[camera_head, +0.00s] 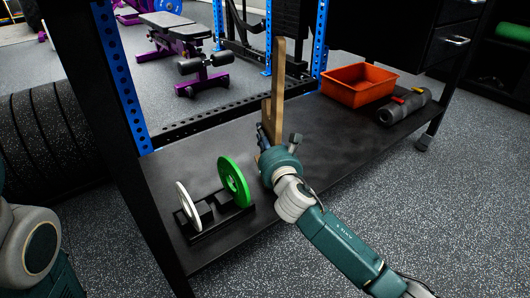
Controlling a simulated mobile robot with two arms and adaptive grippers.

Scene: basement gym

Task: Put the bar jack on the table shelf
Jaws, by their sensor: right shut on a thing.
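The bar jack (276,95) is a tall, tan, wood-like upright piece with a shorter prong beside its lower part. My right gripper (268,140) is shut on its lower part and holds it close to upright over the table shelf (335,140). The fingers and the jack's bottom end are largely hidden behind my wrist, so I cannot tell whether the jack touches the shelf. The shelf is a long dark board, low under the table. My left gripper is out of view; only part of my left arm shows at the left edge.
A small black holder (218,218) with a white disc (187,206) and a green disc (234,182) stands at the shelf's near left. An orange bin (358,94) and a grey roll (403,107) are at the right end. The shelf's middle is clear. A black table leg (122,170) stands at left.

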